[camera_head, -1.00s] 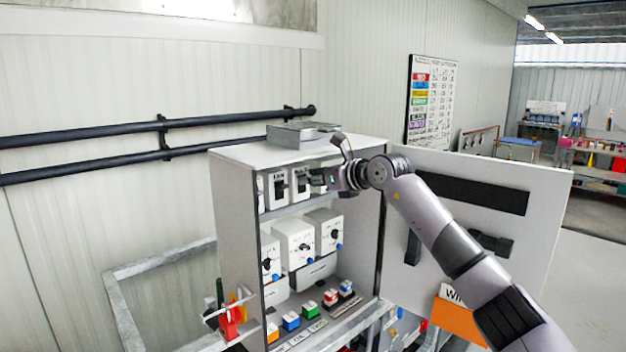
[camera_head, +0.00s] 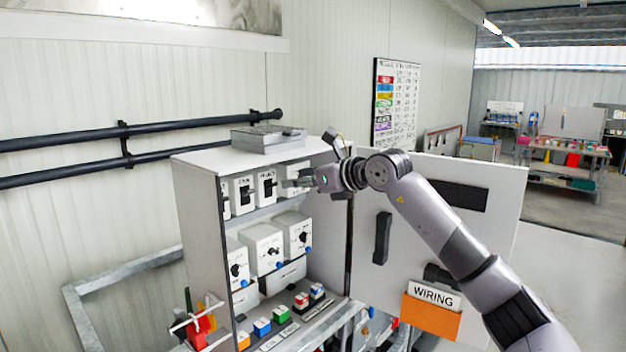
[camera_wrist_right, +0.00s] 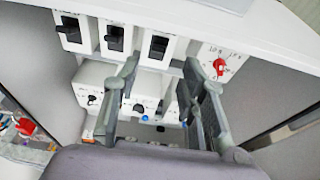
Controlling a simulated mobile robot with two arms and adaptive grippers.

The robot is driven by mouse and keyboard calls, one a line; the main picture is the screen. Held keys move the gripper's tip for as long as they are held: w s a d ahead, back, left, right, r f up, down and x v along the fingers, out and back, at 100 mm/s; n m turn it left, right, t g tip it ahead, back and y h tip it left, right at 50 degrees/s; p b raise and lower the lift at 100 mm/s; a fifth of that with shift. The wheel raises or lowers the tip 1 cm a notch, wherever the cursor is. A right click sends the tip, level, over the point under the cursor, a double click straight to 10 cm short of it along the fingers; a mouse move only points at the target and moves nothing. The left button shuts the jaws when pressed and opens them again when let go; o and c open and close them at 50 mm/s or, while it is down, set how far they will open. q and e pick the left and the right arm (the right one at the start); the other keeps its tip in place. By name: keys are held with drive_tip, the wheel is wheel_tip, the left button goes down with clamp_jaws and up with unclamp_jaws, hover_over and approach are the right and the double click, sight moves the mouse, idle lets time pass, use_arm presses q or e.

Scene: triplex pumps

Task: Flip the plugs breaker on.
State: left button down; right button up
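A row of white breakers with black levers fills the top shelf of the open grey cabinet (camera_head: 203,220). Two show clearly in the head view, a left one (camera_head: 243,194) and a right one (camera_head: 266,187). Their labels are too small to read surely, so I cannot tell which is the plugs breaker. The right wrist view shows a left (camera_wrist_right: 70,30), a middle (camera_wrist_right: 115,38) and a right breaker (camera_wrist_right: 158,46). My right gripper (camera_head: 291,182) is open and empty in front of the shelf's right part. Its fingers (camera_wrist_right: 162,66) are spread below the right breaker. My left gripper is out of view.
A red rotary switch (camera_wrist_right: 220,67) is right of the breakers. The cabinet door (camera_head: 478,230) stands open at right. A grey box (camera_head: 268,138) lies on top.

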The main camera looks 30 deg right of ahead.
drive_tip(key=v, duration=0.4)
drive_tip(key=shift+s+r, duration=0.1)
drive_tip(key=shift+s, duration=0.15)
